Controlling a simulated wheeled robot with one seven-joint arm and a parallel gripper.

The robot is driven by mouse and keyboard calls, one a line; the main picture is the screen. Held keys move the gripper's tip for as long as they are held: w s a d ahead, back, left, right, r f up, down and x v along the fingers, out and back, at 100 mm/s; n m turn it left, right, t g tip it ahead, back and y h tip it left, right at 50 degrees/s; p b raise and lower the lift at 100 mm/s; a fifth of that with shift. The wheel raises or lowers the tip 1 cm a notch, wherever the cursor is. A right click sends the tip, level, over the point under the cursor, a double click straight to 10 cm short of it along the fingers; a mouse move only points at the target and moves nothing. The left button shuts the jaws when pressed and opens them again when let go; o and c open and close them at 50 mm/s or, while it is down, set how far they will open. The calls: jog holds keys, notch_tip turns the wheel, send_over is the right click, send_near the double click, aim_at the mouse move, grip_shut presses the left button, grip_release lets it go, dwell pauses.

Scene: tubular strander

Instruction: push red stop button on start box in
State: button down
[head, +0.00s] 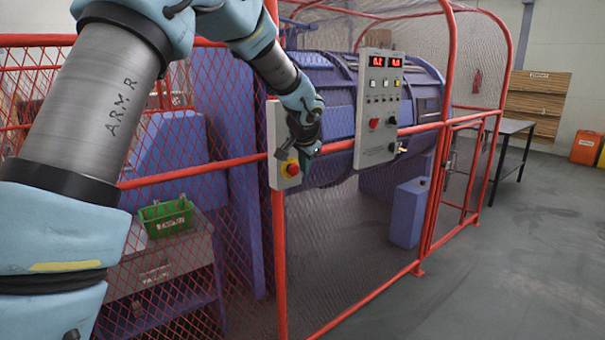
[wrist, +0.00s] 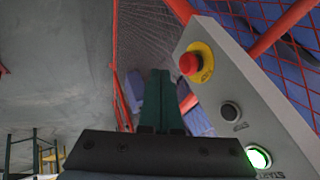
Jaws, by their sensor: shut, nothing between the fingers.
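The start box (head: 271,130) is a narrow grey box on the red fence post. At its lower end in the head view is a red mushroom button on a yellow plate (head: 291,169). In the wrist view the box (wrist: 222,88) shows at the right, tilted, with the red button (wrist: 188,64) at its upper end. My gripper (head: 304,168) is shut and empty, just right of the red button in the head view. In the wrist view its dark green fingertips (wrist: 160,76) are beside the button with a gap in the picture. I cannot tell whether they touch the box.
The start box also carries a black button (wrist: 231,112) and a lit green button (wrist: 258,158). A larger control panel (head: 375,145) with a red button stands to the right. Red mesh fence (head: 210,166) lies around the purple machine. Open floor (head: 520,260) lies at the right.

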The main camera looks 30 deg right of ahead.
jog(key=b+v, duration=0.2)
jog(key=v, duration=0.6)
jog(key=shift+s, duration=0.15)
jog(key=a+f+n+g+y, duration=0.1)
jog(key=a+f+n, duration=0.25)
jog(key=a, duration=0.75)
jog(key=a+f+n+g+y, duration=0.15)
jog(key=a+f, duration=0.35)
jog(key=a, duration=0.6)
jog(key=s+a+f+n+g, duration=0.1)
jog(key=s+a+f+n, duration=0.3)
jog(key=s+a, duration=0.3)
jog(key=s+a+f+n+g, duration=0.1)
jog(key=s+a+f+n, duration=0.3)
jog(key=s+a, duration=0.3)
jog(key=a, duration=0.5)
jog(key=shift+s+a+y, duration=0.25)
jog(key=shift+a+y, duration=0.1)
jog(key=c, duration=1.6)
grip_release()
jog(key=shift+g, duration=0.25)
